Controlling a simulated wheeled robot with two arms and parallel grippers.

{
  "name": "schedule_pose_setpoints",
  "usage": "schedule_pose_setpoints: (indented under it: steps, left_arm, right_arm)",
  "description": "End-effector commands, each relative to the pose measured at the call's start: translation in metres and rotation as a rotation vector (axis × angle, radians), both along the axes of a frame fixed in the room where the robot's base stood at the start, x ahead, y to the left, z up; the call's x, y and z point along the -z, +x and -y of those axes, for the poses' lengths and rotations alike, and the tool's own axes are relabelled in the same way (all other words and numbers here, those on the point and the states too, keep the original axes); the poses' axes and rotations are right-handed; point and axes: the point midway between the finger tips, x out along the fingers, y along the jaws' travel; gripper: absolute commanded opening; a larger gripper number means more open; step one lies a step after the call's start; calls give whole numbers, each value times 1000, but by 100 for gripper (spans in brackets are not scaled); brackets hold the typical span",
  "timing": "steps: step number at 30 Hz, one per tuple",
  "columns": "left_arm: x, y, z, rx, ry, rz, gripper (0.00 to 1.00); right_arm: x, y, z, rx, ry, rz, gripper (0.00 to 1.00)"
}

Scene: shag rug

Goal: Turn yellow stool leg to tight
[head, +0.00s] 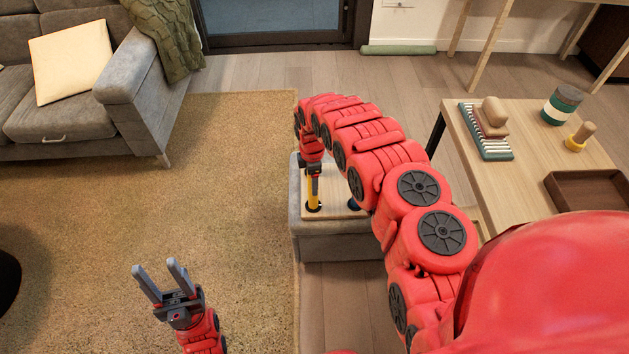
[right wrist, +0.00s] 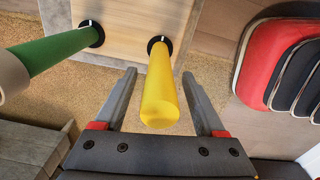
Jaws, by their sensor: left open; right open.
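The yellow stool leg (head: 313,192) stands upright on the wooden underside (head: 335,213) of the upturned grey stool (head: 330,245). In the right wrist view the yellow leg (right wrist: 160,95) rises from a black collar with a white mark. My right gripper (head: 314,168) is at the leg from above. Its open fingers (right wrist: 159,77) lie on either side of the leg, with a visible gap on each side. A green leg (right wrist: 58,52) stands in another collar to its left. My left gripper (head: 172,280) is open and empty above the rug.
A wooden table (head: 520,140) at the right holds a brown tray (head: 590,188), a striped jar (head: 562,105) and a rack (head: 486,132). A grey sofa (head: 60,125) is at the upper left. The rug (head: 200,180) is largely clear. My right arm hides part of the stool.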

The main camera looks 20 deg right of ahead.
Motion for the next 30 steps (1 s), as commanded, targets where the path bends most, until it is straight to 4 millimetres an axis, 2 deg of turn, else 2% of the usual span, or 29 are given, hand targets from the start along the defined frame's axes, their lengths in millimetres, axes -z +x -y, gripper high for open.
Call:
schedule_pose_setpoints:
  steps: [11,14,23,24,30]
  left_arm:
    - [0,0,0,0,0,0,50]
    - [0,0,0,0,0,0,50]
    - [0,0,0,0,0,0,50]
    - [0,0,0,0,0,0,50]
    - [0,0,0,0,0,0,50]
  right_arm:
    - [6,0,0,1,0,0,72]
    - [6,0,0,1,0,0,58]
    - [6,0,0,0,0,0,4]
    - [6,0,0,0,0,0,0]
    - [6,0,0,5,0,-1,0]
